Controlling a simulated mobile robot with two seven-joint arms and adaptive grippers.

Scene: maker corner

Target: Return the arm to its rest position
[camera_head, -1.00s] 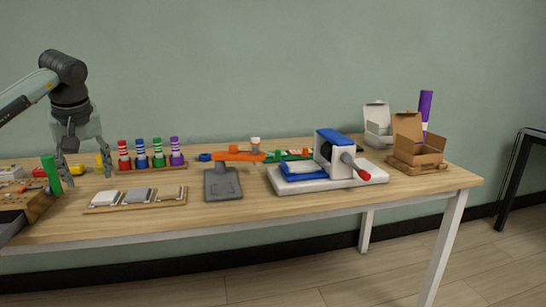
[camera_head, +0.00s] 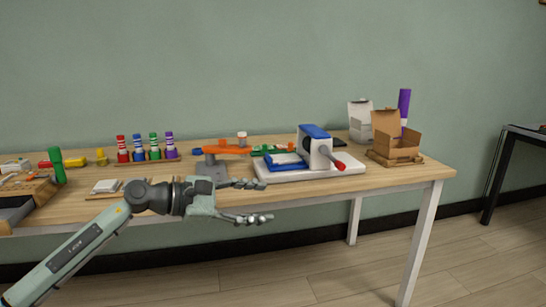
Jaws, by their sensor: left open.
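My left arm comes in from the lower left, and its gripper (camera_head: 258,201) points to the right in front of the table's front edge. Its fingers are apart with nothing between them. The gripper and wrist hide part of the row of small pads on the table and the lower part of the grey stand. My right gripper is not in view.
The wooden table (camera_head: 390,182) carries several striped markers (camera_head: 138,148), an orange-topped stand (camera_head: 225,147), a blue and white press (camera_head: 315,148), an open cardboard box (camera_head: 398,143) and a green cylinder (camera_head: 57,165). Open floor (camera_head: 340,265) lies in front of the table.

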